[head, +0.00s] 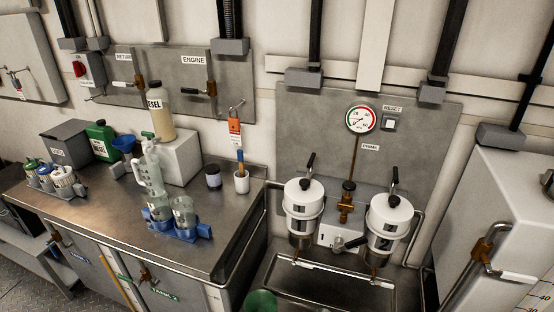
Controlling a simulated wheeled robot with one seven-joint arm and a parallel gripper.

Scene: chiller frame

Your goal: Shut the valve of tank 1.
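Two small brass valves sit on the front of the steel cabinet. The left valve (60,240) is beside a blue label (79,257) that seems to read TANK 1. The right valve (147,276) is beside a green label (165,294) that seems to read TANK 2. Both are seen from above at a steep angle, and I cannot tell how their levers stand. My gripper is not in view.
The steel worktop (110,205) above holds several bottles and cups. Two white filter canisters (303,207) (390,222) stand at the right over a railed tray. A low grey shelf (45,268) lies left of the cabinet. Floor shows at bottom left.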

